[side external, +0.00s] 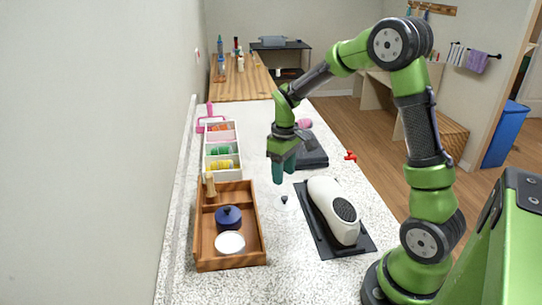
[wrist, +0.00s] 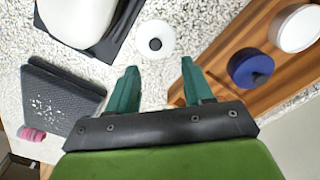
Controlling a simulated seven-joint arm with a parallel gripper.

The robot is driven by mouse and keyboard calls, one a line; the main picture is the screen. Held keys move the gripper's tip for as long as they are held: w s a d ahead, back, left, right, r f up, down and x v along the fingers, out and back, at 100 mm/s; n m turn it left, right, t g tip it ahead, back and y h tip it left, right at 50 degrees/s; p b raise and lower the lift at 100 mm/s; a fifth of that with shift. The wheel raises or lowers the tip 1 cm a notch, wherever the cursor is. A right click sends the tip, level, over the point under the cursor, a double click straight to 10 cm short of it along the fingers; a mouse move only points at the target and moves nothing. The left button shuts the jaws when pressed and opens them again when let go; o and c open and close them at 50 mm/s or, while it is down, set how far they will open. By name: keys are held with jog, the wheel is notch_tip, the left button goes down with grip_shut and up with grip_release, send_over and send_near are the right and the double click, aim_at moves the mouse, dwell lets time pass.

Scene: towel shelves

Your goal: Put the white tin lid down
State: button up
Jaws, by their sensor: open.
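The white tin lid (side external: 284,203), a pale disc with a dark knob, lies on the speckled counter between the wooden tray and the black mat. In the wrist view the lid (wrist: 156,42) lies just beyond the fingertips, clear of them. My gripper (side external: 284,176) is above the counter near the lid, its teal fingers pointing down. In the wrist view my gripper (wrist: 159,66) is open, with nothing between its fingers. A white round tin (side external: 230,243) stands in the wooden tray (side external: 254,222); it also shows in the wrist view (wrist: 297,27).
A dark blue tin (side external: 228,217) with a knob stands beside the white tin. A white appliance (side external: 332,208) lies on a black mat (side external: 362,246) to the right. A white box of coloured rolls (side external: 209,149) and a dark folded item (side external: 313,152) are farther back.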

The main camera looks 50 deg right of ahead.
aim_at(285, 197)
notch_tip(285, 197, down, 3)
jog(key=shift+f, duration=0.15)
jog(key=shift+d+f, duration=0.2)
jog(key=shift+f, duration=1.15)
jog(key=shift+d+f, duration=0.15)
jog(key=shift+f, duration=1.2)
jog(key=shift+c, duration=0.5)
grip_shut()
